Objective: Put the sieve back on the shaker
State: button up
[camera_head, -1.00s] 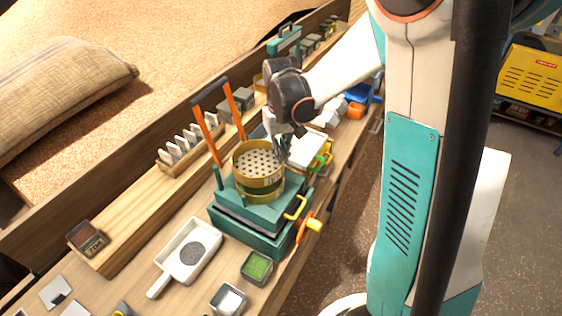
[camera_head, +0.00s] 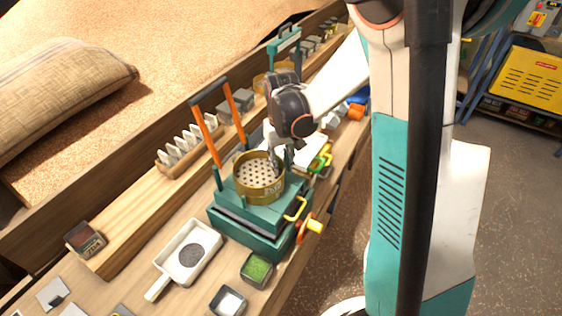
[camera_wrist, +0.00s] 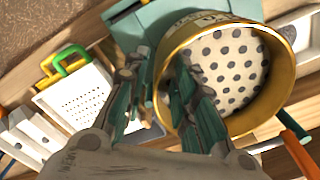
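The sieve (camera_head: 262,191) is a round brass ring with a white perforated plate. It stands roughly upright, low over the top of the teal shaker (camera_head: 232,211), between the shaker's posts. Whether it is fully seated is hard to tell. My gripper (camera_head: 279,163) is at the sieve's back-right rim. In the wrist view, my gripper (camera_wrist: 162,75) straddles the sieve wall, one finger inside and one outside, and looks closed on it. The sieve's perforated plate (camera_wrist: 232,65) fills the right of that view.
Orange-handled upright levers (camera_head: 207,135) rise behind the shaker. A white scoop tray (camera_head: 190,250), a green-filled dish (camera_head: 257,268) and a white-filled dish (camera_head: 229,301) lie in front. A white perforated tray (camera_wrist: 80,103) stands close beside my gripper. An orange knob (camera_head: 315,226) juts from the shaker's right.

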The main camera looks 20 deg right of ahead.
notch_tip(320, 180, up, 12)
jog(key=r+p, duration=0.1)
jog(key=p, duration=0.1)
jog(key=s+a+r+t, duration=0.2)
jog(key=s+r+t, duration=0.1)
jog(key=s, duration=0.6)
jog(key=s+a+r+t, duration=0.3)
jog(key=s+r+t, duration=0.1)
jog(key=s, duration=0.4)
jog(key=shift+s+n, duration=0.4)
jog(key=shift+f, duration=0.2)
notch_tip(320, 180, down, 12)
jog(key=b, duration=1.2)
jog(key=shift+f, duration=0.2)
